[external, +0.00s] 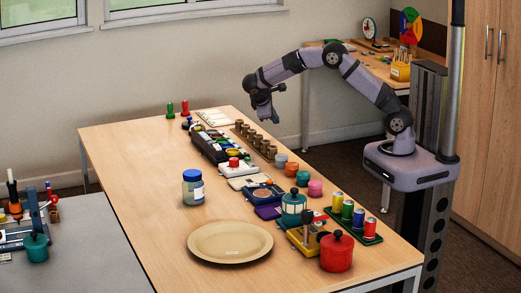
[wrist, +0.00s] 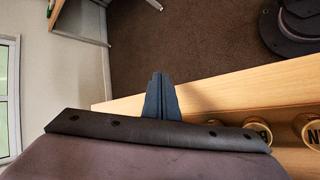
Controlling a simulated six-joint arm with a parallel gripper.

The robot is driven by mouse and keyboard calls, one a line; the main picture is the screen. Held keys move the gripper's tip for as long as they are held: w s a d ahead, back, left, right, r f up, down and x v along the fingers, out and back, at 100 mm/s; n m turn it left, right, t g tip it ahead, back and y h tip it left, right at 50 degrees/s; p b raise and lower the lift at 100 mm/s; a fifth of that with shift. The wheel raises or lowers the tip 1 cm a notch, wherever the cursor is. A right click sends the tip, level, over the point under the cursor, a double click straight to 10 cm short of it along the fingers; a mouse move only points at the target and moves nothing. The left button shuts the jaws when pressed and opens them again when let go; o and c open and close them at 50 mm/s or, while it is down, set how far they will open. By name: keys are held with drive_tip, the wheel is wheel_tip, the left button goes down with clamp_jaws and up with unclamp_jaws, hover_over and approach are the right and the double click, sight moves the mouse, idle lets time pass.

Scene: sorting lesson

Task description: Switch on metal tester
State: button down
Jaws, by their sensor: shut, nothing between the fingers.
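My gripper (external: 271,116) is in the air above the far right edge of the table, near the row of brown pots. In the wrist view, its dark fingers (wrist: 160,97) are together with nothing between them. Several devices stand along the table, and I cannot tell for sure which is the metal tester. A white device with a red top (external: 235,167) stands mid-table. A long black unit (external: 207,146) with coloured parts is behind it. A yellow device (external: 303,238) with a dark post stands near the front. No switch state is readable.
Brown lettered pots (external: 255,141) line the right edge; some show in the wrist view (wrist: 257,133). A jar (external: 193,188), tan plate (external: 231,254), teal pot (external: 293,211), red pot (external: 336,254) and a rack of coloured cans (external: 361,238) stand nearer. The table's left side is mostly clear.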

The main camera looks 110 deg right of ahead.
drive_tip(key=w+a+r+t+y+p, duration=0.1)
drive_tip(key=w+a+r+t+p, duration=0.1)
drive_tip(key=w+a+p, duration=0.45)
drive_tip(key=w+a+r+t+y+p, duration=0.1)
drive_tip(key=w+a+r+y+p, duration=0.15)
drive_tip(key=w+a, duration=0.6)
wheel_tip(320, 180, up, 8)
drive_tip(key=f+n+t+y+p, duration=0.1)
drive_tip(key=n+t+y+p, duration=0.1)
drive_tip(key=n+t, duration=0.35)
hover_over(249, 184)
drive_tip(key=s, duration=0.3)
drive_tip(key=shift+w+r, duration=0.25)
drive_tip(key=shift+f, duration=0.15)
drive_tip(key=f+p, duration=0.1)
drive_tip(key=f, duration=0.3)
drive_tip(key=w+f, duration=0.1)
drive_tip(key=f, duration=0.4)
drive_tip(key=w+f+p, duration=0.1)
drive_tip(key=f, duration=0.3)
drive_tip(key=shift+f+p, duration=0.2)
drive_tip(key=shift+p, duration=0.15)
drive_tip(key=shift+f, duration=0.1)
